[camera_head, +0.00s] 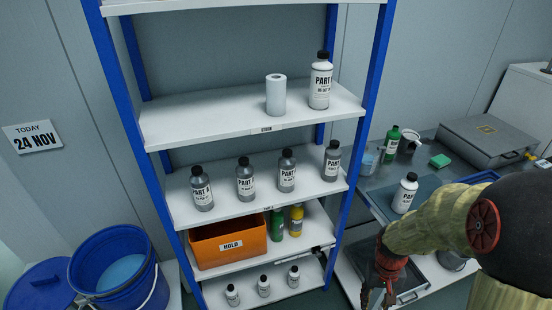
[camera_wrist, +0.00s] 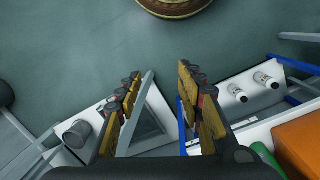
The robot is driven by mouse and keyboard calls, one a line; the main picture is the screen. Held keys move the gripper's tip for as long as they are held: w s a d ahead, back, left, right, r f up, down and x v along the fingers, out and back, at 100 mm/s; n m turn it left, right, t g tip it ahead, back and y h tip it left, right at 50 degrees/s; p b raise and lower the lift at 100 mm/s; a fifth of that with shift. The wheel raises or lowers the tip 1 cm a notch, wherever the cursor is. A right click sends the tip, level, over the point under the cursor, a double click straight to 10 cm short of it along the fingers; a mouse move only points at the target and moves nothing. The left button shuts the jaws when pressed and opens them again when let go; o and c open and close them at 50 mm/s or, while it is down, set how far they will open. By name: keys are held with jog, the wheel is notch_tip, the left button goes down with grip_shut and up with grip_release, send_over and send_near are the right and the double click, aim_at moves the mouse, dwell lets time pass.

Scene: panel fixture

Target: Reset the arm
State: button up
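My arm comes in from the right of the head view in a yellow-green sleeve and bends down. My gripper (camera_head: 377,292) hangs low in front of the bench, just right of the shelf rack's right post. In the wrist view my gripper (camera_wrist: 158,76) has its two fingers well apart, with nothing between them. Beyond the fingers are the grey floor and part of a white surface. The gripper's tips are partly cut off or dark at the bottom of the head view.
The blue-posted shelf rack (camera_head: 185,216) holds bottles, a white roll (camera_head: 276,95) and an orange HOLD bin (camera_head: 229,243). The bench at right carries a white bottle (camera_head: 405,193), a green bottle (camera_head: 391,143) and a grey case (camera_head: 490,142). A blue bucket (camera_head: 118,272) stands at left.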

jog(key=s+a+r+t+p, duration=0.1)
jog(key=s+a+r+t, duration=0.1)
jog(key=r, duration=0.8)
jog(key=s+a+r+n+t+p, duration=0.1)
jog(key=s+a+r, duration=0.3)
jog(key=r, duration=0.7)
jog(key=s+a+r+t+p, duration=0.1)
jog(key=s+a+r+t, duration=0.2)
jog(key=r, duration=0.8)
jog(key=shift+a+r+n+t+y+p, duration=0.25)
jog(key=shift+a+n+t+y+p, duration=0.05)
jog(key=shift+a+n+p, duration=0.15)
